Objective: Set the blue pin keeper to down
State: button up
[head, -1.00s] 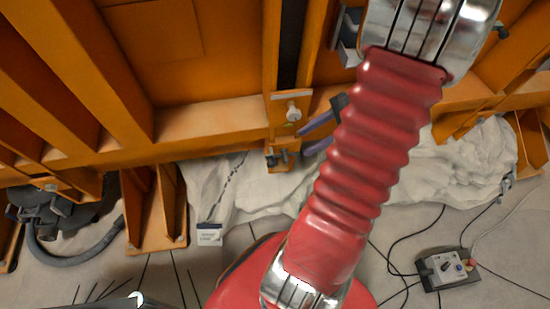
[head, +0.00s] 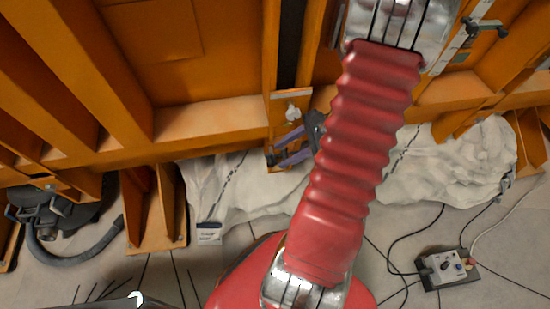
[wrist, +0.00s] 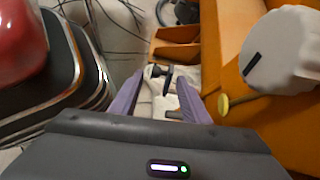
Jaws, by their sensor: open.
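My gripper (head: 277,157) is open, its two purple fingers pointing left across the front of the orange frame's upright. The fingertips are at a small dark fitting (head: 270,157) low on that upright; contact cannot be told. In the wrist view my gripper (wrist: 160,75) has a dark T-shaped piece (wrist: 166,75) showing between its fingers, apparently ungripped. A pale round knob (wrist: 283,50) with a black mark is at the right, and a yellow-headed pin (wrist: 235,102) is beside it. I cannot make out any clearly blue pin keeper, nor its setting.
The orange frame (head: 180,128) fills the back. A control box (head: 445,268) with cables lies on the floor at the right. White sheeting (head: 460,165) lies under the frame.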

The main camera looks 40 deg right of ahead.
aim_at(271, 161)
jog(key=x, duration=0.4)
jog(key=shift+w+a+f, duration=0.15)
jog(key=shift+f, duration=0.1)
jog(key=shift+c, duration=0.5)
